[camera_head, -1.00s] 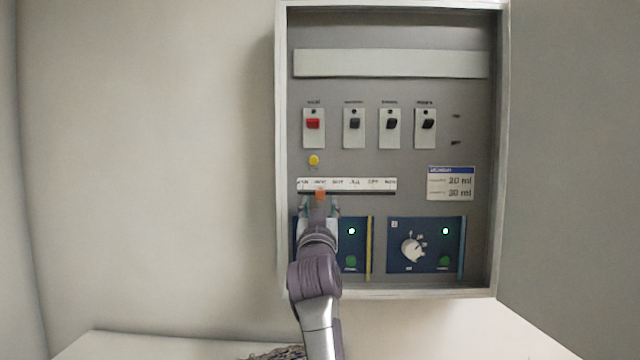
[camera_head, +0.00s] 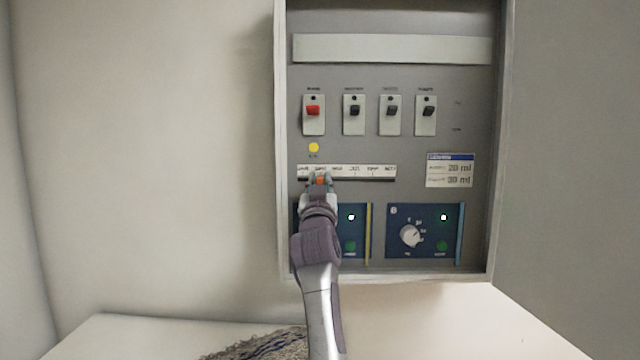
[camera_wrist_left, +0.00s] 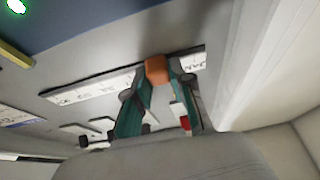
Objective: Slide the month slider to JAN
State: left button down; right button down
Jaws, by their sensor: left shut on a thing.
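The month slider is an orange knob (camera_head: 320,181) on a white strip with month labels (camera_head: 362,171) in the grey panel. The knob sits near the strip's left end, around the second label. My left gripper (camera_head: 319,184) has its fingers on both sides of the knob and is shut on it. In the left wrist view the orange knob (camera_wrist_left: 157,69) shows between the green fingertips (camera_wrist_left: 158,82). The JAN label (camera_wrist_left: 196,62) is at the strip's end there, beside the knob. My right gripper is not in view.
Above the strip are a yellow button (camera_head: 314,147), a red switch (camera_head: 313,111) and several black switches. Below are blue dial panels (camera_head: 425,231), the left one partly hidden by my arm. The cabinet's left wall (camera_head: 281,150) is close to the strip's left end.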

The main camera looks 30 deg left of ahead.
aim_at(302, 174)
pick_arm(q)
jog(key=s+a, duration=0.1)
jog(key=s+a+b, duration=0.1)
jog(key=a, duration=0.1)
jog(key=shift+a+f, duration=0.1)
jog(key=shift+a, duration=0.05)
jog(key=shift+s+a, duration=0.15)
jog(key=shift+a, duration=0.1)
jog(key=shift+d, duration=0.1)
jog(key=c, duration=1.3)
grip_release()
jog(key=o, duration=0.3)
jog(key=shift+s, duration=0.1)
